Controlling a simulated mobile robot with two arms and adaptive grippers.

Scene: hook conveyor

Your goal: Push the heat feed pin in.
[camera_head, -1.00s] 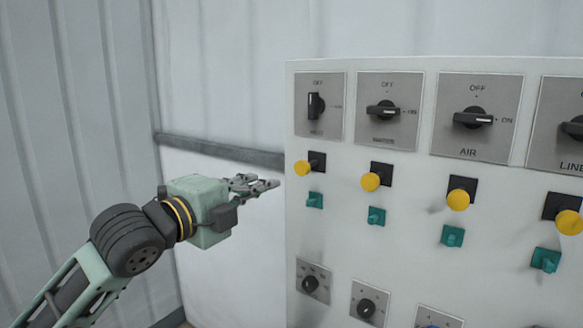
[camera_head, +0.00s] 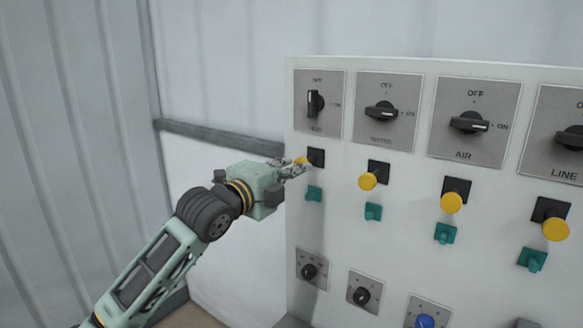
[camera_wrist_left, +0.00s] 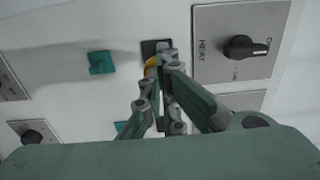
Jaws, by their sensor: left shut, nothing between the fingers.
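The control panel (camera_head: 345,220) stands on the right in the head view. The heat feed pin (camera_head: 301,160) is the leftmost yellow knob, on a black square plate below the heat switch (camera_head: 316,103). My left gripper (camera_head: 299,168) is shut and empty, with its fingertips right at this yellow knob and partly covering it. In the left wrist view my fingertips (camera_wrist_left: 163,60) overlap the yellow knob (camera_wrist_left: 150,65), and only a rim of it shows. I cannot tell for certain whether they touch it. My right gripper is not in view.
More yellow knobs (camera_head: 367,181) and green knobs (camera_head: 314,193) sit to the right and below. The heat switch handle is vertical; the water switch (camera_head: 382,113) and air switch (camera_head: 470,122) handles are horizontal. Corrugated wall (camera_head: 70,120) lies left.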

